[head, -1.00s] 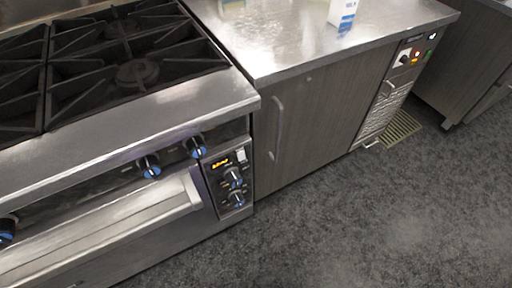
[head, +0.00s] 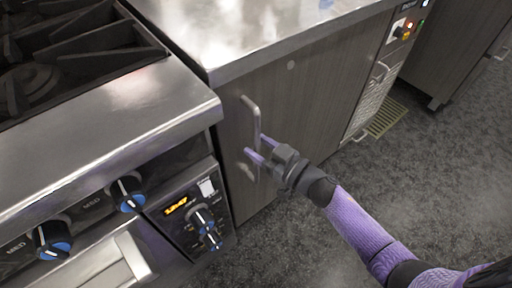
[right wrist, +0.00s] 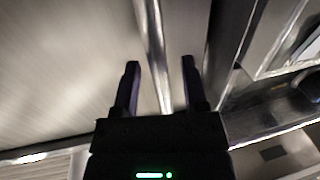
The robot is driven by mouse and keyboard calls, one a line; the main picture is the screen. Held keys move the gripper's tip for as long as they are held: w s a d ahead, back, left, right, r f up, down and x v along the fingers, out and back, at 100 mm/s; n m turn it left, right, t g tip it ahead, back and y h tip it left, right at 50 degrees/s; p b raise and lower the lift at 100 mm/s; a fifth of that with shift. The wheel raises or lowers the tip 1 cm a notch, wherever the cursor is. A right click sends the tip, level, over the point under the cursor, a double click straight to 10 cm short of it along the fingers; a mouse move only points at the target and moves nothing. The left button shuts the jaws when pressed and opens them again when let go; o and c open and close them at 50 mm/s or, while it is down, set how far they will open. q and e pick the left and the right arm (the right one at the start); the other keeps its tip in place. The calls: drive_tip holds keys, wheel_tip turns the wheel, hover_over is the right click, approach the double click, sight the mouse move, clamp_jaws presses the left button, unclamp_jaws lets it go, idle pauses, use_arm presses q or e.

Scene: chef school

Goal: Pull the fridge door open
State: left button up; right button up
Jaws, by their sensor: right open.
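The fridge door (head: 315,110) is a grey wood-grain panel under the steel counter, and it looks closed. Its vertical metal bar handle (head: 252,116) is near the panel's left edge. My right gripper (head: 257,146) is open at the handle's lower end. In the right wrist view the handle (right wrist: 153,50) runs between the two spread fingers of the right gripper (right wrist: 160,75), with space on both sides. I cannot tell whether a finger touches it. My left gripper is not in view.
The stove (head: 100,110) with blue-ringed knobs stands close on the left of the door. The steel countertop (head: 240,30) overhangs above. A vented unit (head: 372,105) adjoins on the right, with a floor grate (head: 385,117) by it. The dark floor (head: 440,165) in front is clear.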

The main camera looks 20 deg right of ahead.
drive_tip(key=shift+w+a, duration=0.25)
drive_tip(key=shift+w, duration=0.2)
clamp_jaws()
idle(0.8)
idle(0.3)
